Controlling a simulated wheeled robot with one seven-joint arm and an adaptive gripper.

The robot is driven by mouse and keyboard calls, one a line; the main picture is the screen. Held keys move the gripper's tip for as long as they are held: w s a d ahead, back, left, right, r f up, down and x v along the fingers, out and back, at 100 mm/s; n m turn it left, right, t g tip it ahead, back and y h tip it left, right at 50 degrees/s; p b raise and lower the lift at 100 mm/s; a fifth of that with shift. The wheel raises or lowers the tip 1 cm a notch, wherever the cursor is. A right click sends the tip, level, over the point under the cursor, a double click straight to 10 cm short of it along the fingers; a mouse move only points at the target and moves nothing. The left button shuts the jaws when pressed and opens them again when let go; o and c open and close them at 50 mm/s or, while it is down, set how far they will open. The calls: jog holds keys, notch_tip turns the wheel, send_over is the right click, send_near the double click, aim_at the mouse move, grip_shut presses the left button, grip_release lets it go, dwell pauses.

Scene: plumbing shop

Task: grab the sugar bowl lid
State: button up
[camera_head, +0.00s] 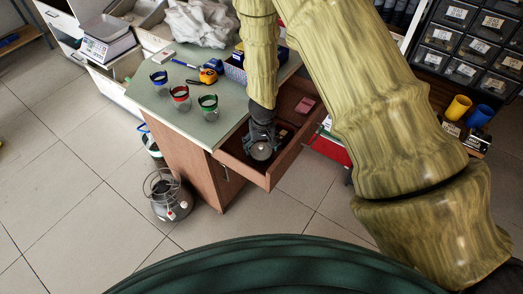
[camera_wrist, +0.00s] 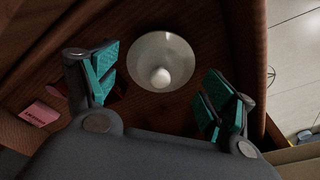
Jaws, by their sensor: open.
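The sugar bowl lid (camera_wrist: 160,52) shows in the wrist view as a pale round disc with a white knob facing me. It lies on the brown wooden floor of an open drawer (camera_wrist: 222,40). My gripper (camera_wrist: 156,90) is open, with one teal-padded finger on each side of the lid's knob. The fingers appear apart from the lid. My gripper partly covers the drawer there.
A pink box (camera_wrist: 40,114) lies left of my gripper in the drawer. The drawer's walls are close around my gripper. The table (camera_head: 228,118) above holds several rimmed cups (camera_head: 181,98) and a tape measure (camera_head: 208,76). A metal lantern-like can (camera_head: 168,196) stands on the floor.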

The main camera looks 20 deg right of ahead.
jog(key=shift+f, duration=0.5)
jog(key=shift+c, duration=0.2)
jog(key=c, duration=1.7)
jog(key=shift+s, duration=0.15)
grip_shut()
